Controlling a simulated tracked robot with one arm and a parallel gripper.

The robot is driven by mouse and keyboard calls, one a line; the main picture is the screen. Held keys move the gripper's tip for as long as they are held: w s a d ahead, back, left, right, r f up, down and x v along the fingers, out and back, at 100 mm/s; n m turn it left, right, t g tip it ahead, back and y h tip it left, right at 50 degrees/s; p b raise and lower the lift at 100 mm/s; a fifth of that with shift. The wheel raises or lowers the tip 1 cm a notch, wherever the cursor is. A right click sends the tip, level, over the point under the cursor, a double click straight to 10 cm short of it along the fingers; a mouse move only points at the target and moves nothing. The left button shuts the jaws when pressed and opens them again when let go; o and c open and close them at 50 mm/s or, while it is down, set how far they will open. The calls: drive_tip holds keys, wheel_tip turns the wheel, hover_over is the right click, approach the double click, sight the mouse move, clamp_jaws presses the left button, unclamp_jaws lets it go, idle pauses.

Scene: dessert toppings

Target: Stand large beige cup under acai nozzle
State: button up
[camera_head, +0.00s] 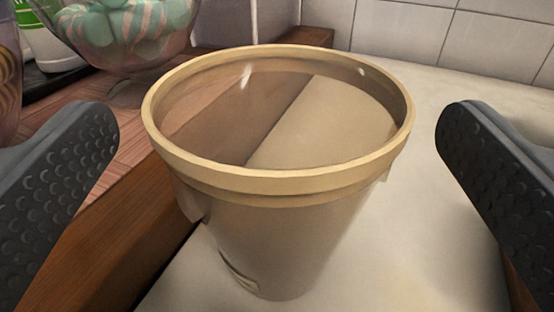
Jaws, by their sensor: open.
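A large beige cup (283,245) with a thick tan rim fills the middle of the view. It looks upright and see-through, and the surface behind shows through its wall. My gripper (278,135) is open. Its two dark, dimpled fingers are on the left and right of the cup, with a visible gap on each side. The cup stands between the fingers and neither finger appears to touch it. No acai nozzle shows in this view.
A pale counter (440,250) lies under and right of the cup. A wooden board edge (105,245) runs along the left. A glass bowl (125,35) with green and pink contents and a white-green container (45,40) stand behind left. A tiled wall (400,25) closes the back.

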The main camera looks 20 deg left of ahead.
drive_tip(key=shift+b+x, duration=0.3)
drive_tip(key=shift+x, duration=1.05)
drive_tip(key=c, duration=1.3)
